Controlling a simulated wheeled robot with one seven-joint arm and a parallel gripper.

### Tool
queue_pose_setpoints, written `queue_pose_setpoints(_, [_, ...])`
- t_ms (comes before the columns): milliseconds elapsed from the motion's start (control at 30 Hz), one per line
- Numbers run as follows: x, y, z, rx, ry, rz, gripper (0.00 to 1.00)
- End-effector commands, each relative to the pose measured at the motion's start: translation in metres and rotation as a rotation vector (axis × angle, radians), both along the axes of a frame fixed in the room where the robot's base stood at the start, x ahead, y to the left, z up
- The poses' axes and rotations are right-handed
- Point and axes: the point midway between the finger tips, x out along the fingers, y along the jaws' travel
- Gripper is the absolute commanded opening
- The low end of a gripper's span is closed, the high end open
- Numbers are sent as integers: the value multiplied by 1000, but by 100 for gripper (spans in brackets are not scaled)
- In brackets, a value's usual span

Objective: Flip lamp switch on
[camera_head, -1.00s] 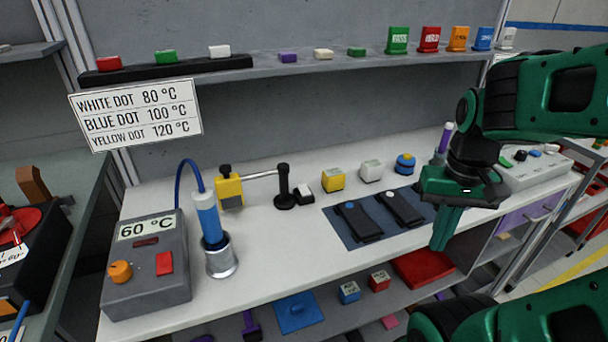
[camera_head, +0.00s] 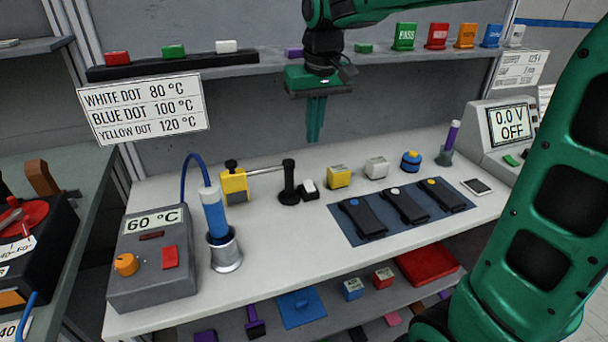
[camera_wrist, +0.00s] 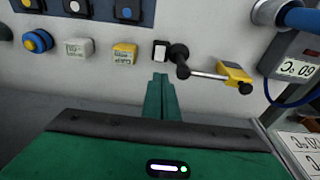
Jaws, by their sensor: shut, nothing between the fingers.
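The lamp switch (camera_head: 309,190) is a small black block with a white rocker on the bench, just right of the lamp's black post. It also shows in the wrist view (camera_wrist: 160,51), just beyond my fingertips. The lamp (camera_head: 233,186) has a yellow body joined by a metal rod to the black post (camera_head: 288,185). My gripper (camera_head: 314,139) is shut and empty, pointing down above and behind the switch, with a gap to it. In the wrist view my green fingers (camera_wrist: 160,80) are together and nearly in line with the switch.
A yellow cube (camera_head: 339,177), a white cube (camera_head: 376,168) and a blue round piece (camera_head: 411,162) stand to the right. A blue mat (camera_head: 345,224) holds three black devices. A 60 °C station (camera_head: 150,262) is at left. The shelf (camera_head: 200,70) is behind my arm.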

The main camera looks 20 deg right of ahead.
Motion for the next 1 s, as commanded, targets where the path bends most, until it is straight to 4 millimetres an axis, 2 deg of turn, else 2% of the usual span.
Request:
queue_pose_setpoints(267, [0,0,-1,0,0,0,0])
queue_pose_setpoints(433, [2,0,-12,-1,2,0,0])
queue_pose_setpoints(1000, [20,0,-111,-1,3,0,0])
